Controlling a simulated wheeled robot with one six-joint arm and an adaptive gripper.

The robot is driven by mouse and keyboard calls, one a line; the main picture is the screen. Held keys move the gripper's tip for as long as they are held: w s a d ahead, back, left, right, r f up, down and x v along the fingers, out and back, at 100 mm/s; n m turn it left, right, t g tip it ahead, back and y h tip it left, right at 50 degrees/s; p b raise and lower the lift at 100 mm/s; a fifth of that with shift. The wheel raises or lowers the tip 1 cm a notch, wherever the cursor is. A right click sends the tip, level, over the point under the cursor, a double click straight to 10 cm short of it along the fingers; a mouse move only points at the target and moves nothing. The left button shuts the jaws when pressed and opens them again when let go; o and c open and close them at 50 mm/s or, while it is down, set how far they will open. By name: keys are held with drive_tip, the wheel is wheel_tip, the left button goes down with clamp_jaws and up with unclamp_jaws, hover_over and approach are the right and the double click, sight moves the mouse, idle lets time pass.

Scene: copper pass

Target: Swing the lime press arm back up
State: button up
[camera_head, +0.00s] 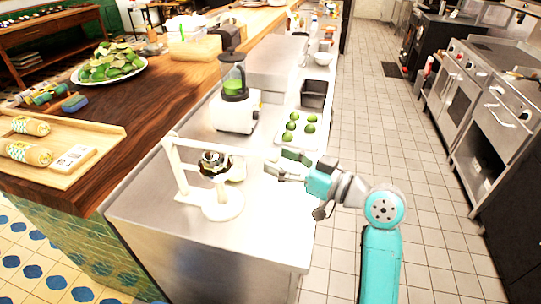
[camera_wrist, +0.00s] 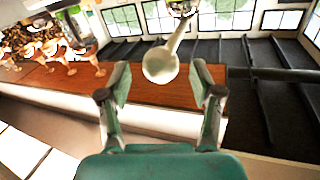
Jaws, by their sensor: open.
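The white lime press (camera_head: 222,208) stands upright near the front end of the steel counter, with a round base, an upright frame and a dark metal cup in the middle. Its press arm appears lowered, with its end (camera_head: 237,173) pointing toward my gripper. In the wrist view, the pale arm with its rounded knob (camera_wrist: 160,66) shows ahead, between the lines of the two fingers. My gripper (camera_head: 283,164) is open and empty, right of the press. It also shows in the wrist view (camera_wrist: 160,84). I cannot tell the exact gap to the knob.
Behind the gripper are a tray with several limes (camera_head: 297,130), a blender (camera_head: 235,105) and a dark metal pan (camera_head: 314,94). A wooden tray (camera_head: 75,165) and a lime plate (camera_head: 108,68) sit on the wooden bar at left. The tiled aisle at right is clear.

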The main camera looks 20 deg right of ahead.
drive_tip(key=shift+x, duration=1.6)
clamp_jaws()
